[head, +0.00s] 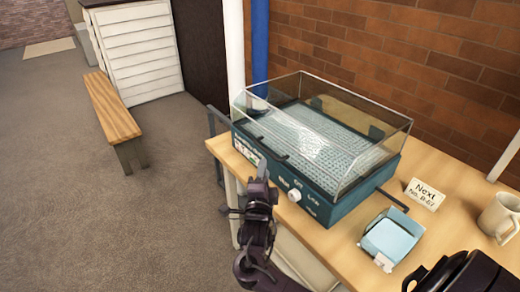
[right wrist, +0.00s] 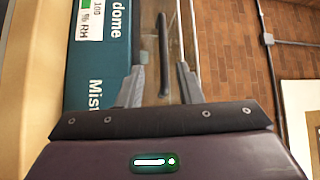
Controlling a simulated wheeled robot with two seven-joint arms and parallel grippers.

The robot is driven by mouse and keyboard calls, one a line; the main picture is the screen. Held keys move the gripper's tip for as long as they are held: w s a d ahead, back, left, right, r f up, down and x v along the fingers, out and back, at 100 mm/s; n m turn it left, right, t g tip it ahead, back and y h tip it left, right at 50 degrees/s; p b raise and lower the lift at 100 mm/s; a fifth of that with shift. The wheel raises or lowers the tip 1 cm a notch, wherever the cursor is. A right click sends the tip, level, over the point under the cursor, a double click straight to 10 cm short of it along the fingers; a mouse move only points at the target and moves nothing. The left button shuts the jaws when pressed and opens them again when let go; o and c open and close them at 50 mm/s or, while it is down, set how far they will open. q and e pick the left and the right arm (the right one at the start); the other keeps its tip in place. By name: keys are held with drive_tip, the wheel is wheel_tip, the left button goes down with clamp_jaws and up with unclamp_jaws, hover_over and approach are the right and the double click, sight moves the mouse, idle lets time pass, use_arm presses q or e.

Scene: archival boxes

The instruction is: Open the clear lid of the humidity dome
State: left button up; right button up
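The humidity dome has a teal base (head: 328,210) with a display and a white knob on its front. Its clear lid (head: 375,135) is down over the base, with a pale ribbed surface inside. My right gripper (head: 262,172) is at the dome's front, near the display end. In the right wrist view, its two fingers (right wrist: 162,70) are apart, and a dark bar (right wrist: 162,35), seemingly the lid's handle, shows between them with gaps on both sides. I cannot tell how deep the bar sits between them. My left gripper is out of view.
The dome stands on a wooden table (head: 440,222) against a brick wall. A small sign (head: 424,194), a blue-lined tray (head: 390,240) and a mug (head: 498,217) are to its right. A dark object fills the lower right corner. A bench (head: 112,105) stands on open floor at left.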

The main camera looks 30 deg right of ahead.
sight(267, 151)
drive_tip(key=x, duration=0.2)
drive_tip(key=p+x, duration=0.1)
drive_tip(key=x, duration=0.5)
drive_tip(key=shift+s+r+p, duration=0.1)
drive_tip(key=shift+r+p, duration=0.2)
drive_tip(key=shift+p, duration=0.05)
clamp_jaws()
